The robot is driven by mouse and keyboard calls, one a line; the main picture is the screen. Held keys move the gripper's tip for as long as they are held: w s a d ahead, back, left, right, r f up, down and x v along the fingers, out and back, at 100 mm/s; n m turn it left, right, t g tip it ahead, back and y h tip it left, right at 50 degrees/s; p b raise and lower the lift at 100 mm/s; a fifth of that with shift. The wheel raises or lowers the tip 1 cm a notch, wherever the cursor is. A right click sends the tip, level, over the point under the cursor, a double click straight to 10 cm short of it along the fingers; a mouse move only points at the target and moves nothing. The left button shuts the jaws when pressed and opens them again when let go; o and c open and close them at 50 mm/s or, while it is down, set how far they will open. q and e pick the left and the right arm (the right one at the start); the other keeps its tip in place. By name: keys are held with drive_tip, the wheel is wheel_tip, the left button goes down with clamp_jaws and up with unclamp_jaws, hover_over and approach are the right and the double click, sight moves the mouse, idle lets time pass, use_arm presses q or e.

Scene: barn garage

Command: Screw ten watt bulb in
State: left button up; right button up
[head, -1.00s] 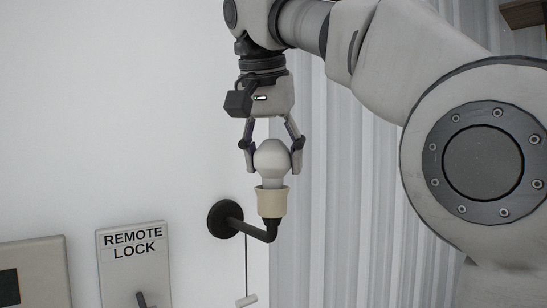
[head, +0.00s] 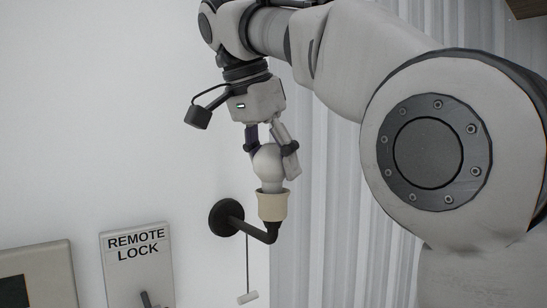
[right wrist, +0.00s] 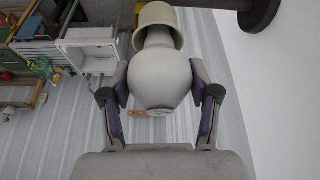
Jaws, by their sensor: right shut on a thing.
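The white bulb (head: 268,165) stands upright with its base down in the cream socket (head: 272,206) of a black wall lamp arm (head: 255,230). My right gripper (head: 271,150) comes from above and is shut on the bulb's round glass. In the right wrist view, the two fingers press on either side of the bulb (right wrist: 160,80), and its neck goes into the socket (right wrist: 158,22). The socket rim hides the bulb's thread, so I cannot tell how deep it sits. My left gripper is not in view.
A pull cord with a white handle (head: 247,298) hangs below the lamp. A "REMOTE LOCK" panel (head: 137,265) with a lever is on the wall at lower left. The right wrist view shows a white sink (right wrist: 90,48) and cluttered shelves in the background.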

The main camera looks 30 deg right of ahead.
drive_tip(key=o, duration=0.9)
drive_tip(key=shift+f+n+t+y, duration=0.1)
drive_tip(key=shift+n+t+y, duration=0.25)
drive_tip(key=shift+n, duration=0.85)
drive_tip(key=n+b, duration=0.1)
drive_tip(key=n+t+b, duration=0.1)
drive_tip(key=b, duration=0.1)
drive_tip(key=shift+s+f+n, duration=0.15)
drive_tip(key=shift+n, duration=0.15)
drive_tip(key=shift+w+n+y+b, duration=0.25)
drive_tip(key=shift+n+b, duration=0.1)
drive_tip(key=shift+n, duration=0.25)
drive_tip(key=shift+r, duration=0.2)
drive_tip(key=shift+s+t, duration=0.15)
drive_tip(key=shift+t, duration=0.1)
drive_tip(key=c, duration=0.9)
